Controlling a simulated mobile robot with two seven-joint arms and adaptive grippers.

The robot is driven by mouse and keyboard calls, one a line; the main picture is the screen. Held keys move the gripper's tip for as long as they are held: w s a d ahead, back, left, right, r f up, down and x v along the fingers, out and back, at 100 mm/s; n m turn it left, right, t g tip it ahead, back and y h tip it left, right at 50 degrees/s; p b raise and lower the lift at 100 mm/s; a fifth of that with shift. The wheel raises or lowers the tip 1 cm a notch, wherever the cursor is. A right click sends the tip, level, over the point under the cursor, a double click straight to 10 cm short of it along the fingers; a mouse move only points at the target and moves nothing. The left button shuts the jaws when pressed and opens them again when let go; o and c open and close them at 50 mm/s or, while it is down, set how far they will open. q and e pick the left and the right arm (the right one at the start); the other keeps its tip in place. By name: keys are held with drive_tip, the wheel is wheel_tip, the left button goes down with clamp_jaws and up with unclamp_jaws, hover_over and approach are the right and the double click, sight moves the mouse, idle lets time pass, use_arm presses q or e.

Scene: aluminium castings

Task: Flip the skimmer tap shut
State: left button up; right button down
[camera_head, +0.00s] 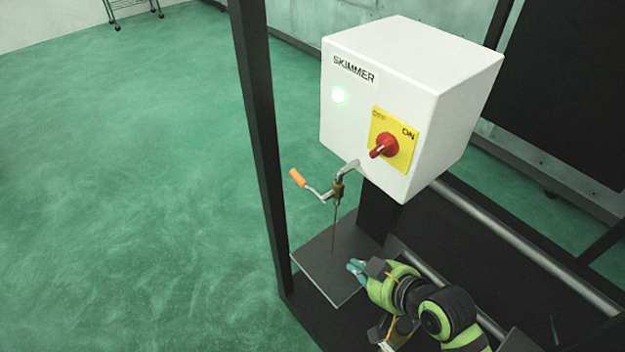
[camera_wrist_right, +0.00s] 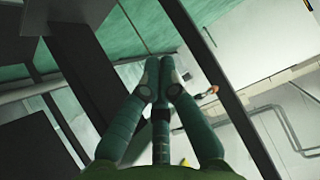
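The skimmer tap (camera_head: 338,190) is a small brass tap on a bent grey spout below the white SKIMMER box (camera_head: 350,130). Its lever ends in an orange grip (camera_head: 298,178) that points out to the left and up. A thin brown line, like a stream, runs from the tap down to a dark plate (camera_head: 325,275). My right gripper (camera_head: 355,267) is below and right of the tap, low over the plate's right side, apart from the lever. In the right wrist view its fingers (camera_wrist_right: 159,68) meet at the tips with nothing seen between them. A small orange end (camera_wrist_right: 213,90) shows beyond them.
A dark upright post (camera_head: 258,140) stands left of the tap. A grey pipe (camera_head: 520,245) runs at right.

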drive_tip(key=w+a+r+n+t+y, duration=0.1)
drive_tip(key=w+a+r+t+y, duration=0.15)
drive_tip(key=w+r, duration=0.45)
wheel_tip(320, 180, up, 7)
drive_tip(key=t+y+b, duration=0.1)
drive_tip(key=t+y, duration=0.1)
drive_tip(key=y, duration=0.1)
hover_over(307, 184)
drive_tip(key=shift+d+r, duration=0.2)
drive_tip(key=shift+d, duration=0.15)
drive_tip(key=f+b, duration=0.1)
drive_tip(key=f, duration=0.1)
drive_tip(key=b, duration=0.1)
drive_tip(key=shift+a+f+b, duration=0.25)
drive_tip(key=shift+f+b, duration=0.05)
drive_tip(key=shift+f, duration=0.1)
drive_tip(key=shift+a+f+b, duration=0.15)
drive_tip(key=shift+f+b, duration=0.3)
drive_tip(key=shift+f, duration=0.1)
